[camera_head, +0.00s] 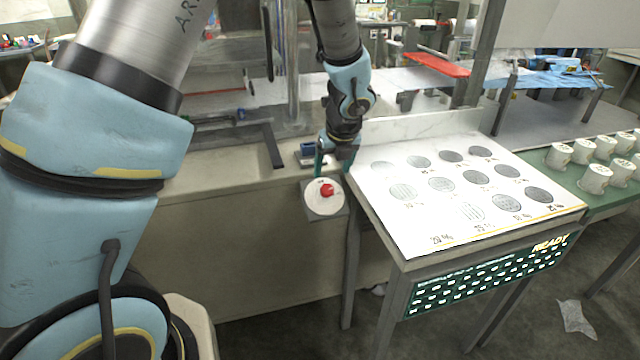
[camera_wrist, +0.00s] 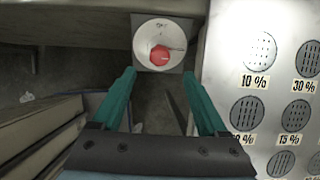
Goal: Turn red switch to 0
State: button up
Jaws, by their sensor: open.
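The red switch (camera_head: 327,190) is a small red knob on a round white dial, set on a grey square plate (camera_head: 322,211) at the front of the beige counter. It also shows in the wrist view (camera_wrist: 160,55), near the top centre, with small dark marks on the dial too small to read surely. My gripper (camera_head: 336,170) is just above and behind the switch in the head view. In the wrist view its two green fingers (camera_wrist: 160,88) are spread apart, with the knob beyond their tips and roughly between them. Nothing is held.
A slanted white panel (camera_head: 400,226) with dark perforated discs and percent labels stands close to the right of the switch. A small blue item (camera_head: 307,148) lies on the counter behind. White cups (camera_head: 595,178) stand at far right. Open floor lies in front.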

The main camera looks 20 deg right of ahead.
aim_at(327, 188)
jog(key=p+x, duration=0.1)
jog(key=x, duration=0.8)
grip_shut()
dwell(0.4)
